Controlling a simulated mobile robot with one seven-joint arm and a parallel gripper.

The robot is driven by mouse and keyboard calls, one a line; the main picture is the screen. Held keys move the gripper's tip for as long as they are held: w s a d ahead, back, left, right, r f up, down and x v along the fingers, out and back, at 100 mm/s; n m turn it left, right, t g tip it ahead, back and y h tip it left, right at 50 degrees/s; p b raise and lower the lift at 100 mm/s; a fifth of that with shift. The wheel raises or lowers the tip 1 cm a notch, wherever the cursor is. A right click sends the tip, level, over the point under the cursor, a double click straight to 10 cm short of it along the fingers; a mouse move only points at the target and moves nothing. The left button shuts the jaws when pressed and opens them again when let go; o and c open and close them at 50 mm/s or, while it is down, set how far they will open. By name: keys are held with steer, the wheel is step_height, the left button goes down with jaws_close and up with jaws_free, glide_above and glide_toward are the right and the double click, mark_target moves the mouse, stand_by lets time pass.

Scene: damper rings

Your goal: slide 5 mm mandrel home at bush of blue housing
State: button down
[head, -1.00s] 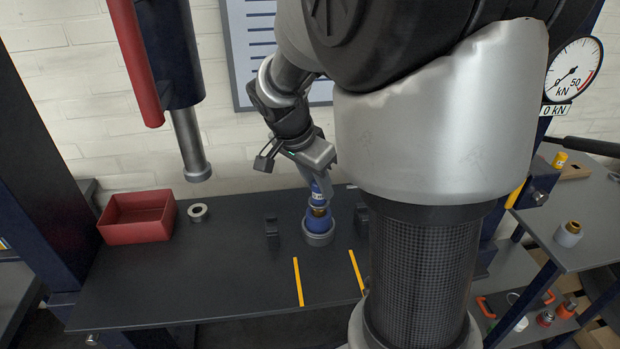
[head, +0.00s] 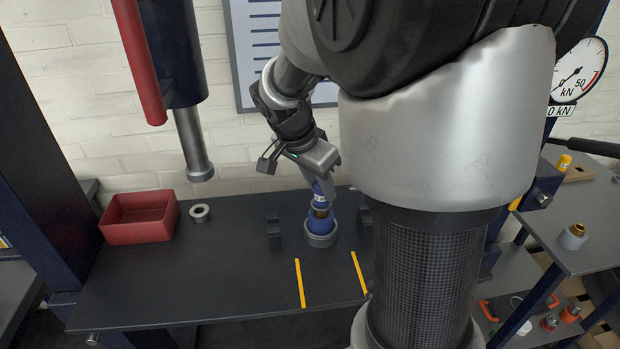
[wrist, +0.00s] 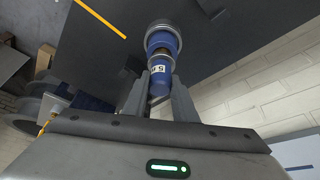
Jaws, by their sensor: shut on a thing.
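The blue housing (head: 320,228) stands on a grey ring-shaped base on the dark press table. A brassy bush (head: 320,212) shows at its top. My gripper (head: 317,183) is above it, shut on the blue-handled mandrel (head: 321,193), which has a white label. In the wrist view the mandrel (wrist: 160,82) sits between my two fingers, its label showing a 5. The housing (wrist: 163,42) is just beyond it, in line with it. The mandrel's lower end meets the bush region; how deep it sits is hidden.
A red tray (head: 140,218) and a loose metal ring (head: 200,213) lie to the left. Dark upright blocks (head: 273,232) flank the housing. The press ram (head: 193,145) hangs at left. Yellow strips (head: 300,283) mark the table front. A side shelf (head: 590,230) carries small parts.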

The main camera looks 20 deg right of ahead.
steer(key=c, duration=1.4)
jaws_free()
steer(key=shift+o, duration=0.2)
steer(key=shift+f, duration=0.1)
steer(key=p+v, duration=0.2)
steer(key=v, duration=1.5)
steer(key=shift+r, duration=0.25)
steer(key=s+a+r+n+t+y+p, duration=0.1)
steer(key=s+a+n+t+y+p, duration=0.1)
steer(key=s+n, duration=0.5)
steer(key=s+a+r+n+t+y+p, duration=0.2)
steer(key=s+a+n+p, duration=0.2)
steer(key=s+n+p, duration=0.2)
steer(key=shift+s+a+r+n+p, duration=0.2)
steer(key=shift+s+r+n+p, duration=0.25)
steer(key=shift+s, duration=0.2)
